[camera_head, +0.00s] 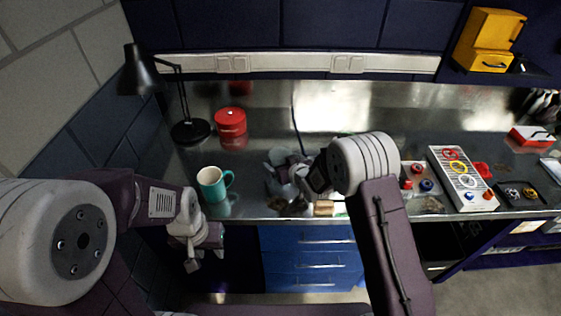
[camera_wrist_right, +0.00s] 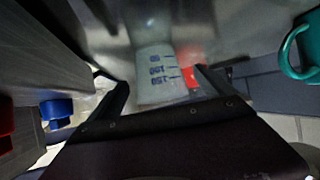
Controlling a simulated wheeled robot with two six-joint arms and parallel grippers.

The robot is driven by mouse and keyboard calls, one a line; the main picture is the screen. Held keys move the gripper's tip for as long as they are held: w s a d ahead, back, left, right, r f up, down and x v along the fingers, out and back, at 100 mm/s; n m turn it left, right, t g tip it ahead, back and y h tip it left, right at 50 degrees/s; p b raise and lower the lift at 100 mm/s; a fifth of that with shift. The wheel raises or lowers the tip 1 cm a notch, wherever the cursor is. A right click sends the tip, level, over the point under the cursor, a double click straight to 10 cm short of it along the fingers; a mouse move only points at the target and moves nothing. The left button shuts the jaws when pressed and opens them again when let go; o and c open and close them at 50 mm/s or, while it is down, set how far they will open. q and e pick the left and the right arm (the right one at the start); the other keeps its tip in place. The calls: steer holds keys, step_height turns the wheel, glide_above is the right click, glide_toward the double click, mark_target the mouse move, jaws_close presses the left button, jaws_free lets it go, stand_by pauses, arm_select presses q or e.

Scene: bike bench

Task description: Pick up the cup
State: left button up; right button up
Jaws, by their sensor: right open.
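The teal cup (camera_head: 211,186) stands upright near the front left of the metal bench, its handle to the right. Part of its teal handle and side shows at the right edge of the right wrist view (camera_wrist_right: 288,62). My right gripper (camera_wrist_right: 162,78) is open, to the right of the cup and apart from it. A clear beaker with blue markings (camera_wrist_right: 157,72) shows between its fingers; I cannot tell whether they touch it. My left gripper (camera_head: 193,262) hangs below the bench's front edge, under the cup; its fingers are too small and dark to judge.
A black lamp (camera_head: 190,131) and a red tin (camera_head: 231,122) stand behind the cup. Small clutter, including a wooden block (camera_head: 324,208), lies by the front edge. A grey box with coloured rings (camera_head: 461,180) stands at right. Blue drawers (camera_head: 305,262) are below.

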mark_target(285, 148)
steer(key=shift+w+a+f, duration=0.25)
steer(key=shift+w+f, duration=0.05)
steer(key=shift+w, duration=0.25)
steer(key=shift+w+a+f, duration=0.15)
steer(key=shift+w+f, duration=0.2)
steer(key=shift+w, duration=0.15)
steer(key=shift+s+r, duration=0.1)
steer(key=c, duration=1.2)
steer(key=shift+c, duration=0.9)
steer(key=shift+r, duration=0.45)
step_height(285, 148, up, 3)
steer(key=shift+f+b, duration=0.1)
steer(key=shift+b, duration=0.2)
steer(key=shift+w+d+r, duration=0.45)
steer(key=shift+d+r, duration=0.2)
steer(key=shift+d, duration=0.1)
steer(key=w+d+r+p, duration=0.3)
steer(key=d+r, duration=0.3)
steer(key=d, duration=0.2)
steer(key=shift+w+d, duration=0.4)
steer(key=shift+w, duration=0.5)
